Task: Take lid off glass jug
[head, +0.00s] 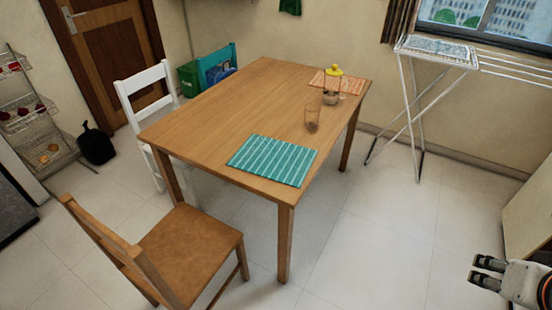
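A small glass jug (331,98) with a yellow lid (334,70) stands upright at the far right end of the wooden table (230,100). The lid sits on top of the jug. The jug is beside or on the edge of an orange placemat (318,80); I cannot tell which. My gripper (477,271) is at the bottom right of the head view, far from the jug and in front of the table. Its two fingers are apart with nothing between them.
A clear glass (312,119) and a teal placemat (272,159) are on the table. A wooden chair (180,250) stands in front, a white chair (150,95) at the left. A folding rack (415,100) stands at the right. The floor between my gripper and the table is clear.

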